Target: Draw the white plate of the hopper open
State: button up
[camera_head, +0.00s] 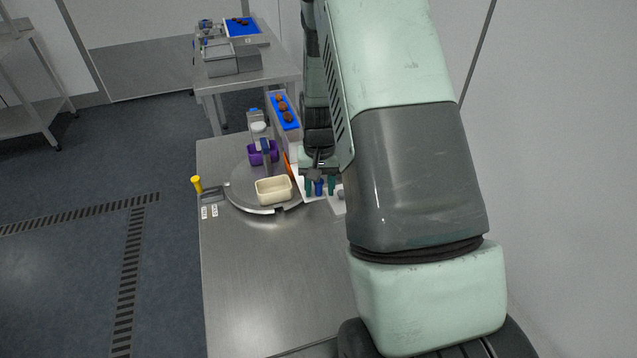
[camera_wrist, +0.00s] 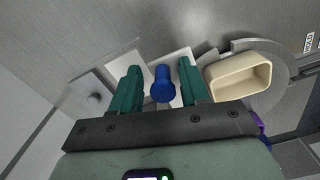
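A white plate (camera_head: 312,188) shows partly beside the round turntable in the head view. In the wrist view the white plate (camera_wrist: 182,60) lies behind a blue knob (camera_wrist: 163,84). The blue knob (camera_head: 319,190) also shows in the head view. My gripper (camera_wrist: 160,86) is open, with one green finger on each side of the knob and a visible gap on both sides. My gripper (camera_head: 320,184) points down there in the head view. The hopper appears to be the pale box with a blue top (camera_head: 284,108) holding several dates; my arm hides part of this area.
A cream tray (camera_head: 273,191) sits on the grey turntable (camera_head: 240,190); the tray (camera_wrist: 238,79) is right of my fingers in the wrist view. A purple container (camera_head: 262,153) and a yellow-knobbed handle (camera_head: 197,184) stand nearby. A grey knob (camera_wrist: 95,98) lies left. The front table (camera_head: 260,270) is clear.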

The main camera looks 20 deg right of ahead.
jog(key=shift+w, duration=0.1)
jog(key=shift+r, duration=0.3)
notch_tip(320, 180, up, 10)
jog(key=shift+r, duration=0.15)
dwell(0.4)
jog(key=s+a+r+n+t, duration=0.1)
jog(key=s+a+r, duration=0.1)
jog(key=s+r, duration=0.45)
jog(key=s+a+r+n+t, duration=0.1)
jog(key=s+a+r+t, duration=0.15)
jog(key=r, duration=0.75)
jog(key=s+a+r+t, duration=0.1)
jog(key=s+r, duration=0.2)
jog(key=s, duration=0.5)
jog(key=s+a+r+n+t, duration=0.1)
jog(key=s+r, duration=0.2)
jog(key=s, duration=0.5)
jog(key=shift+s+a+r, duration=0.15)
jog(key=shift+s+a, duration=0.15)
jog(key=shift+a, duration=0.05)
